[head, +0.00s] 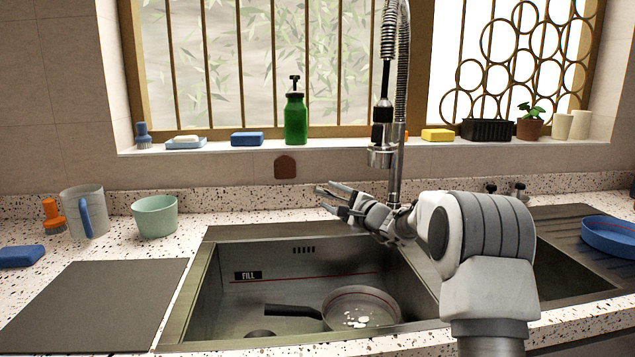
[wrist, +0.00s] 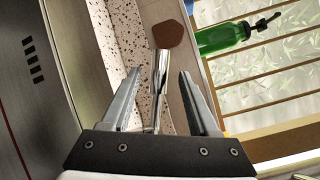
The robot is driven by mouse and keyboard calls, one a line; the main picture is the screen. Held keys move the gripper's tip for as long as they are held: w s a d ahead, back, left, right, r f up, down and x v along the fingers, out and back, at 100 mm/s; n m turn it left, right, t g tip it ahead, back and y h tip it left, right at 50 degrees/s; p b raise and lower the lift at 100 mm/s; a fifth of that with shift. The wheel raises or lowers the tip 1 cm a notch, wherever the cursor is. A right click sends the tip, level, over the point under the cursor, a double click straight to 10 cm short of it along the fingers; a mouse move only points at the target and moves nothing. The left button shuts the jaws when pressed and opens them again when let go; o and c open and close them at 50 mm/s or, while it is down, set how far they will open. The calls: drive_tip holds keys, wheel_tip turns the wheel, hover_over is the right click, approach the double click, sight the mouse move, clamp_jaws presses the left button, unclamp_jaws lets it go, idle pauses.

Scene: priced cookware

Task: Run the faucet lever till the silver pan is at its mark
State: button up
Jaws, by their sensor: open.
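The silver pan (head: 362,306) sits in the left sink basin, its black handle pointing left. A red line runs around its inner wall, and pale patches show on its bottom; I cannot tell a water level. The chrome faucet (head: 394,180) stands behind the sink, its spout head above the basin's back right side. My gripper (head: 327,198) is open in front of the faucet, fingers pointing left. In the wrist view a chrome rod, seemingly the faucet lever (wrist: 160,85), lies between the open fingers (wrist: 161,74); contact cannot be told. The lever is hidden in the head view.
A FILL label (head: 248,275) and red line mark the basin wall. A mug (head: 85,212) and green cup (head: 155,217) stand on the left counter. A green bottle (head: 295,118) stands on the sill, with a brown plaque (head: 285,167) below. A blue pan (head: 610,236) is far right.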

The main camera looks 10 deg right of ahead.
drive_tip(key=p+x, duration=0.1)
drive_tip(key=x, duration=0.1)
drive_tip(key=p+x, duration=0.2)
drive_tip(key=x, duration=0.1)
drive_tip(key=shift+r+p, duration=0.2)
drive_tip(key=shift+p, duration=0.1)
drive_tip(key=shift+p+x, duration=0.65)
drive_tip(key=shift+x, duration=0.35)
drive_tip(key=shift+f, duration=0.15)
clamp_jaws()
